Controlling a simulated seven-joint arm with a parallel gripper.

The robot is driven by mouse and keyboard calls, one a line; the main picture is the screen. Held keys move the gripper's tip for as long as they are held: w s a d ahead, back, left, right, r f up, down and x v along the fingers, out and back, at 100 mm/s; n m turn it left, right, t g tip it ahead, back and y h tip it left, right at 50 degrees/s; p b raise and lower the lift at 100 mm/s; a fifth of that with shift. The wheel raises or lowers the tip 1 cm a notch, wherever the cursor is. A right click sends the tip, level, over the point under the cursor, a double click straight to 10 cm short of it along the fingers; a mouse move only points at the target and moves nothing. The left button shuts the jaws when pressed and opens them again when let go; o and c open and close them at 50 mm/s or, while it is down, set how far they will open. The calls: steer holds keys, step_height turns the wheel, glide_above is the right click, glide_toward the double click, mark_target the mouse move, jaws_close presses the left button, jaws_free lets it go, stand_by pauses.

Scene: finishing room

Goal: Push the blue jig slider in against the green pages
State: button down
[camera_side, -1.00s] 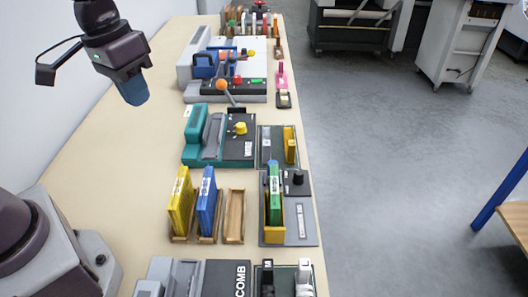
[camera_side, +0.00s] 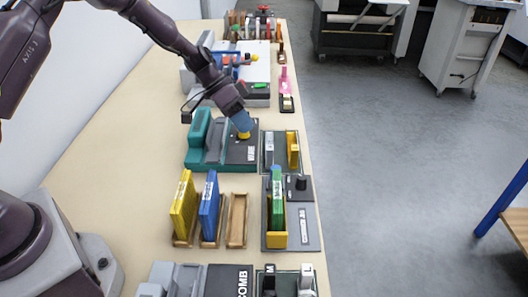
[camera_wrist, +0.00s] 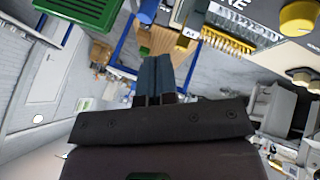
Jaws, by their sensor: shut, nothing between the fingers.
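The green pages (camera_side: 278,205) stand upright in a jig on a grey plate (camera_side: 304,230) at the table's right edge in the side view. A yellow piece (camera_side: 267,222) of this jig stands against them. I cannot make out a blue slider on the jig; its top is small and unclear. My gripper (camera_side: 243,122) is shut and empty, with blue fingers pointing down over the black plate of a teal machine (camera_side: 197,137), close to its yellow knob (camera_side: 243,135). It is behind and left of the green pages, apart from them. In the wrist view the shut fingers (camera_wrist: 156,72) hold nothing.
Wooden stands left of the jig hold a yellow block (camera_side: 183,208) and a blue block (camera_side: 209,207); a third stand (camera_side: 237,220) is empty. A second jig with a yellow piece (camera_side: 293,150) lies behind. A black knob (camera_side: 300,183) sits beside the pages. The table's left side is bare.

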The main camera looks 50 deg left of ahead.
glide_above(266, 186)
steer(key=w+a, duration=0.2)
step_height(266, 186, down, 8)
steer(key=shift+w+a, duration=0.1)
steer(key=shift+w, duration=0.05)
steer(key=shift+s+d, duration=1.1)
